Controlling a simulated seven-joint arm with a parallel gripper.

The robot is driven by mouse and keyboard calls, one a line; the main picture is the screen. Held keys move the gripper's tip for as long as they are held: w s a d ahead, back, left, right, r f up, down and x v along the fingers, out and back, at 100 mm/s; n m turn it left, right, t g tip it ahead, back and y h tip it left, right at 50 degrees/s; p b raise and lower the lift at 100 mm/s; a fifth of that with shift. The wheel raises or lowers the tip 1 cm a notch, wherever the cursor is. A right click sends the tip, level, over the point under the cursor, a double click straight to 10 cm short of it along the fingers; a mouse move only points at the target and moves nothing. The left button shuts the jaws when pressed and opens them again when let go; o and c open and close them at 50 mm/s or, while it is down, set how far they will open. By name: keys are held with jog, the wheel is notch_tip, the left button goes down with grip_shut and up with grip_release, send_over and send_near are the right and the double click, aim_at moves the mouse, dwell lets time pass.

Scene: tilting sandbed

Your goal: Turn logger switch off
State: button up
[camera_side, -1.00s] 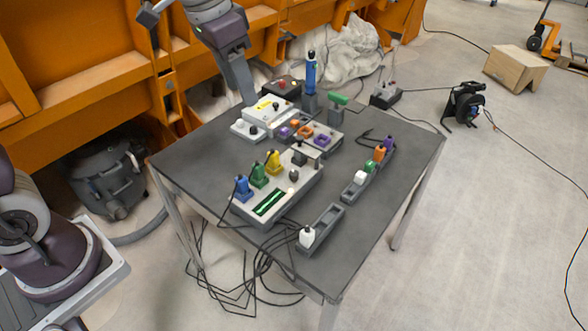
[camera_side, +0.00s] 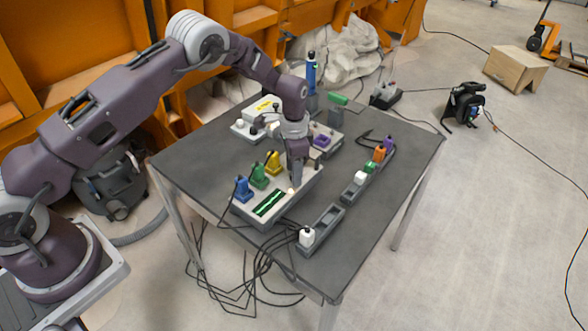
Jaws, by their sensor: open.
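The logger, a pale box (camera_side: 250,211) with a green display (camera_side: 270,202), lies on the dark table. Blue (camera_side: 242,189), green (camera_side: 258,176) and yellow (camera_side: 273,162) plugs stand along its left side. My gripper (camera_side: 296,182) points down over the right part of the box, where a small dark knob or switch is now hidden behind it. A small pale round button (camera_side: 291,191) shows just below the fingertips. The gripper is open; I cannot tell whether its fingers touch the switch.
A grey rack (camera_side: 322,226) with a white plug (camera_side: 307,237) stands to the right, and another rack (camera_side: 357,187) holds several coloured plugs. Behind are another pale box (camera_side: 247,129), a blue upright tool (camera_side: 311,72) and a green-handled item (camera_side: 338,98).

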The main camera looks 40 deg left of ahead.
grip_shut()
jog(key=shift+n, duration=0.3)
jog(key=n, duration=0.5)
jog(key=shift+n, duration=0.4)
jog(key=n, duration=0.5)
jog(key=shift+n, duration=0.4)
grip_release()
